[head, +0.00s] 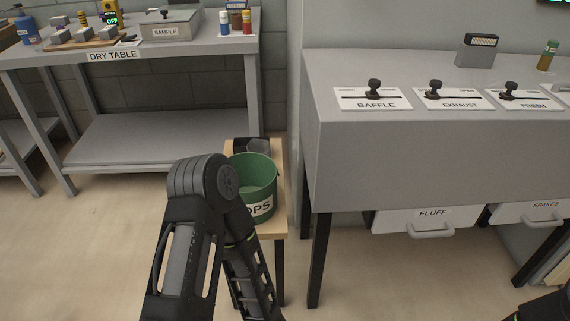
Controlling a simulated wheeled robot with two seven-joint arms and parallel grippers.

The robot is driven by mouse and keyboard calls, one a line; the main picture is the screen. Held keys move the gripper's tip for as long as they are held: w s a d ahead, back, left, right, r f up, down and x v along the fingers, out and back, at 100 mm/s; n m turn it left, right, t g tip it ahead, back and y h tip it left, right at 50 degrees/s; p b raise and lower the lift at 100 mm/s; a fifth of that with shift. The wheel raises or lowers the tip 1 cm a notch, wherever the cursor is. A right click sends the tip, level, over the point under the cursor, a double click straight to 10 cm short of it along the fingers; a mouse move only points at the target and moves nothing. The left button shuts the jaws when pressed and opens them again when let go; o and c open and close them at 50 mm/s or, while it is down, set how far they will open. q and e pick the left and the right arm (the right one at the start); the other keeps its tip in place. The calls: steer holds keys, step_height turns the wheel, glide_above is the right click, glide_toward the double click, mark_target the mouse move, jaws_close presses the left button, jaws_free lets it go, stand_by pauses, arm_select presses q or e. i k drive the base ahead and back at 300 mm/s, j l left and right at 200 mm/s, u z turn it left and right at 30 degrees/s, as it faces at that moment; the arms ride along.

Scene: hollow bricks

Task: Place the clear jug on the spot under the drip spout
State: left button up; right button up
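No clear jug, drip spout or spot under it can be made out in the head view. A dark grey, partly see-through shape (251,146) stands behind the green bucket (254,176) on a small wooden-topped stand; I cannot tell what it is. My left arm rises in front of the stand and bends back down, hiding part of the bucket and its label, which ends in "OPS". My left gripper is out of view. Only a dark piece of my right arm shows at the bottom right corner; its gripper is out of view.
The grey table labelled DRY TABLE (130,48) holds a SAMPLE box (170,27), small bottles and other items. At right, a grey bench (430,150) carries BAFFLE, EXHAUST and FRESH sliders, with FLUFF (432,220) and SPARES drawers below. Open floor lies at left.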

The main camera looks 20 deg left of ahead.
mark_target(354, 65)
steer(key=j+z, duration=0.3)
steer(key=z, duration=0.15)
steer(key=j+z, duration=0.3)
steer(key=z, duration=0.15)
steer(key=k+j+z, duration=0.15)
steer(key=j+z, duration=0.15)
steer(key=z, duration=0.15)
steer(key=k+j+z, duration=0.1)
steer(key=k+j, duration=0.15)
steer(key=j, duration=0.2)
steer(key=k+j, duration=0.25)
steer(key=j, duration=0.15)
steer(key=k+j+z, duration=0.15)
steer(key=j, duration=0.25)
steer(key=k, duration=0.1)
